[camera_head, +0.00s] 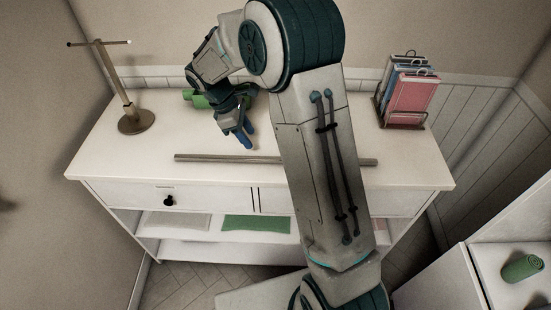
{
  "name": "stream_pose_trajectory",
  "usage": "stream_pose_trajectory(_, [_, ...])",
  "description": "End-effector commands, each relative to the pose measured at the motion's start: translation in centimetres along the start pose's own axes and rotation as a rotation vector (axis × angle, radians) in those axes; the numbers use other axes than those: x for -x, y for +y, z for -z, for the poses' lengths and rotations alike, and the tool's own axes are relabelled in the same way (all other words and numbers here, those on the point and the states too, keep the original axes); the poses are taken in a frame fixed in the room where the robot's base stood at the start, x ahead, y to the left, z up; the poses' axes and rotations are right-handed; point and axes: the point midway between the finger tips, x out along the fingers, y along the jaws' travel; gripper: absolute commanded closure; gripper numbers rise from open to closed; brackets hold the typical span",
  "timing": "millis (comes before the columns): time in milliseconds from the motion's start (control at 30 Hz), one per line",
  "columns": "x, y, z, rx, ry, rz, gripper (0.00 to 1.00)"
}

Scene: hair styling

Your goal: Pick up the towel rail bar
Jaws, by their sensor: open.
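The towel rail bar (228,159) is a long, thin, grey-brown rod lying near the front edge of the white table top. My arm hides part of it, and its right end shows again past the arm. My gripper (247,141) has blue fingertips and points down just above and behind the bar, left of my arm link. It is open, and no object shows between its fingers. I cannot tell whether the fingertips touch the table.
A T-shaped stand (131,118) stands at the back left of the table. A rack of books (409,97) is at the back right. A green rolled item (198,100) lies behind my gripper. A drawer with a black knob (169,201) is below. A white cabinet with another green roll (522,267) is at lower right.

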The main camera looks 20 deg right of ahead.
Motion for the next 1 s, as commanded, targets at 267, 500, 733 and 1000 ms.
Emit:
stream_pose_trajectory(267, [-3.3, -0.1, 0.0, 0.0, 0.0, 0.001, 0.58])
stream_pose_trajectory(500, [-6.0, -0.6, 0.1, 0.0, -0.002, 0.004, 0.58])
stream_pose_trajectory(733, [-8.4, -0.5, 0.2, -0.001, 0.001, 0.0, 0.58])
stream_pose_trajectory(1000, [-8.6, -0.5, 0.2, -0.002, 0.001, 0.0, 0.69])
